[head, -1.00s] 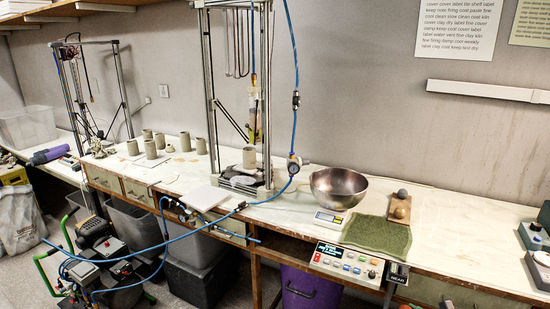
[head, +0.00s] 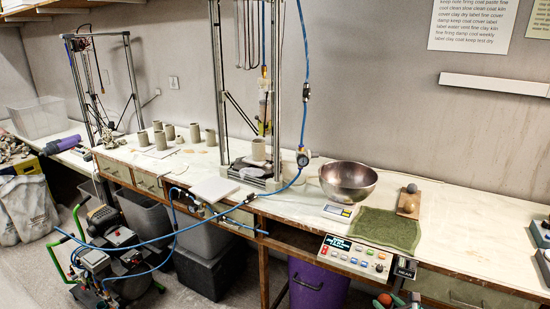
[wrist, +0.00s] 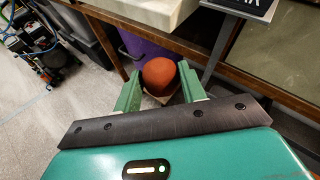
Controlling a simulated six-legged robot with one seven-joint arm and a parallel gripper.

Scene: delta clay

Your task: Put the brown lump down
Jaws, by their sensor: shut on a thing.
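A reddish-brown lump (wrist: 159,76) sits between the two green fingers of my gripper (wrist: 158,88) in the wrist view, and the fingers are shut on it. In the head view the lump (head: 385,299) shows at the bottom edge, in front of the bench and below its top; most of my gripper is cut off there. A green mat (head: 385,229) lies bare on the bench top. Beside it a wooden board (head: 411,204) holds a grey ball (head: 412,188) and a tan ball (head: 408,205).
A metal bowl (head: 348,183) and a small scale (head: 339,211) stand left of the mat. A control panel (head: 355,258) hangs at the bench's front edge. A purple bin (head: 318,285) stands under the bench. Blue hoses and a compressor (head: 110,255) are at left.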

